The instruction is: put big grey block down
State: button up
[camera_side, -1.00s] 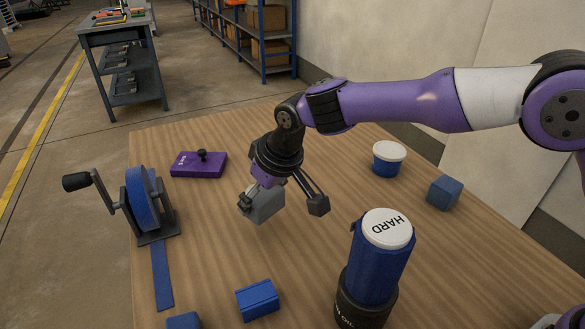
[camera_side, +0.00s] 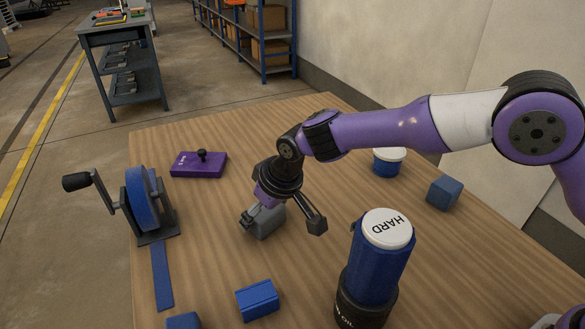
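The big grey block (camera_side: 268,222) is under my gripper (camera_side: 272,212), left of the middle of the wooden table. It is close to the tabletop, and I cannot tell whether its underside touches it. A grey gripper part lies against the block's left side, and my gripper appears shut on the block. A dark jointed part of my gripper sticks out to the right, apart from the block. My gripper hides the block's upper part.
A blue crank wheel (camera_side: 143,200) and a purple plate with a knob (camera_side: 199,164) are at left. Blue blocks (camera_side: 257,299) (camera_side: 444,193) lie in front and at right. A blue "HARD" canister (camera_side: 377,262) stands front right; a white-lidded blue tub (camera_side: 388,163) is behind it. Bare table surrounds the grey block.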

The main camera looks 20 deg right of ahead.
jog(key=shift+r, duration=0.1)
jog(key=shift+r, duration=0.3)
jog(key=v, duration=1.1)
jog(key=s+d+r+m, duration=0.1)
jog(key=s+d+r, duration=0.15)
jog(key=d, duration=0.25)
jog(key=s+d+r+m, duration=0.1)
jog(key=s+d+r, duration=0.1)
jog(key=d+r, duration=0.25)
jog(key=s+d+f+m+t+h, duration=0.1)
jog(key=s+d+m, duration=0.1)
jog(key=s+d, duration=1.1)
jog(key=shift+s+d+f+m+h, duration=0.3)
jog(key=shift+s+d+f+h, duration=0.1)
jog(key=shift+s, duration=0.55)
